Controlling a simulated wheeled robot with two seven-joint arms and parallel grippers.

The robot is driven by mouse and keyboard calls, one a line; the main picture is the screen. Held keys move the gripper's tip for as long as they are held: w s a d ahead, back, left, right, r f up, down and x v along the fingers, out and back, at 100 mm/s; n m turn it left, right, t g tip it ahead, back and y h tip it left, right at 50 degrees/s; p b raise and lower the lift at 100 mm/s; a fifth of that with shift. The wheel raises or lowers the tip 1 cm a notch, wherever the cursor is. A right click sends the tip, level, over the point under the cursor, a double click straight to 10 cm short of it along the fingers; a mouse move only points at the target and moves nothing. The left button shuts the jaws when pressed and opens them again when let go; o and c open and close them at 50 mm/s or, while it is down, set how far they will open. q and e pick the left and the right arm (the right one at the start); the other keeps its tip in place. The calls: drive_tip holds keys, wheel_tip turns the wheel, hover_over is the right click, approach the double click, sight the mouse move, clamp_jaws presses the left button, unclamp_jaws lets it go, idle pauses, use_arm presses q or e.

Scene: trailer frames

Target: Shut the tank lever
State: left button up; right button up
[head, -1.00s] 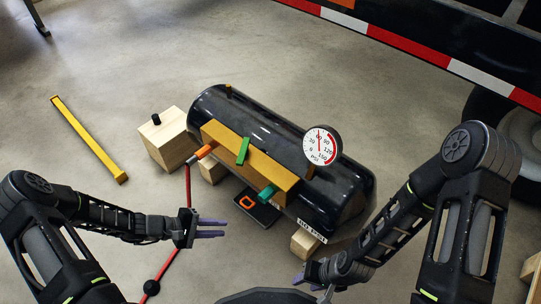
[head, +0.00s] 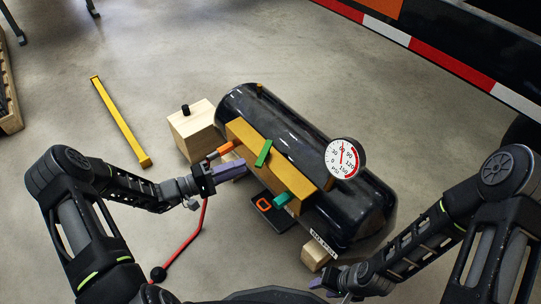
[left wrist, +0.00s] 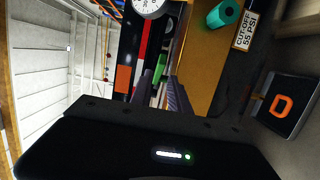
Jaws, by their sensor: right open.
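The black tank (head: 318,150) lies on its side on wooden blocks, with a yellow block (head: 240,132) along its front. A green lever (head: 264,153) sits slanted on the yellow block. My left gripper (head: 238,171) is open and empty, just in front of the block and left of the lever. In the left wrist view, the green lever (left wrist: 162,68) shows beyond and between the two apart fingers (left wrist: 162,92); I see no contact. My right gripper (head: 322,284) is open low at the bottom, mostly hidden by its own arm.
A pressure gauge (head: 342,158) stands on the tank. An orange fitting (head: 221,151) with a red hose (head: 190,240) and a teal knob (head: 281,199) project from the block. A yellow bar (head: 120,120) lies on the floor. A trailer edge (head: 450,68) is behind.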

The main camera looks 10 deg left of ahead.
sight(266, 157)
use_arm(q)
drive_tip(key=b+x, duration=0.2)
drive_tip(key=x, duration=0.9)
drive_tip(key=shift+w, duration=0.1)
clamp_jaws()
idle(1.1)
